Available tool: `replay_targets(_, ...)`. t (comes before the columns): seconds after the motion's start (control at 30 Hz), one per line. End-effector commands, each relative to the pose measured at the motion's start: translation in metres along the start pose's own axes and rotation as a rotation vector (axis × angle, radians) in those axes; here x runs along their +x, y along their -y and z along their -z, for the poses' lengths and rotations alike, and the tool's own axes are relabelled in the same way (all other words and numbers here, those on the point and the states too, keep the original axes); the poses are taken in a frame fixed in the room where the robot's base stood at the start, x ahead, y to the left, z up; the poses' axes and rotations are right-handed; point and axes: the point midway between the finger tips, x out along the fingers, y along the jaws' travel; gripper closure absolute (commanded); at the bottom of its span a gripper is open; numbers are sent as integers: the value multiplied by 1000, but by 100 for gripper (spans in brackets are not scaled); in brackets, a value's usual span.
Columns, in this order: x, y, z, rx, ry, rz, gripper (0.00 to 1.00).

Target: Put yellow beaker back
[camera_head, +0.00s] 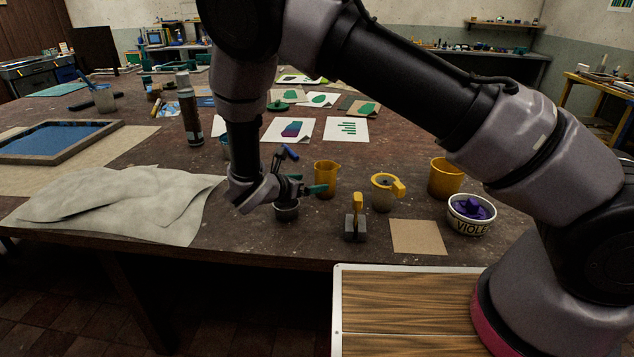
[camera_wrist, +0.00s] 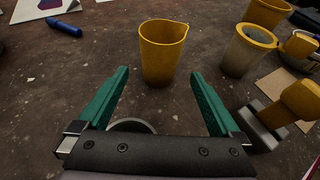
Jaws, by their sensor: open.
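The yellow beaker (camera_head: 326,180) stands upright on the table, just beyond my gripper (camera_head: 305,184). In the wrist view the beaker (camera_wrist: 161,55) shows ahead, centred between and past the tips of my two green fingers. The fingers (camera_wrist: 160,76) are spread apart with nothing held between them.
A small grey cup (camera_head: 287,211) is under my gripper. To the right stand a yellow-handled tool (camera_head: 356,220), a grey-and-yellow cup (camera_head: 382,195), a larger yellow pot (camera_head: 446,178) and a violet tub (camera_head: 471,215). A bare brown square (camera_head: 418,237) lies in front. A blue marker (camera_wrist: 63,26) lies behind.

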Motion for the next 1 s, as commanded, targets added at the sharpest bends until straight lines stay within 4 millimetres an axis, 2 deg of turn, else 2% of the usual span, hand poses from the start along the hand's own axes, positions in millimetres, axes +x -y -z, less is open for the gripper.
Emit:
replay_targets(0.1, -7, 0, -1, 0, 1, 1, 0)
replay_targets(0.27, -8, 1, -2, 5, -2, 4, 0)
replay_targets(0.37, -4, 7, -17, 62, -25, 40, 0)
replay_targets(0.47, 5, 26, -49, 198, -82, 126, 0)
replay_targets(0.57, 14, 56, -94, 408, -162, 253, 0)
replay_targets(0.7, 18, 109, -154, 742, -274, 445, 0)
replay_targets(0.87, 10, 170, -213, 1125, -379, 640, 0)
replay_targets(1.0, -8, 220, -256, 1462, -456, 787, 0)
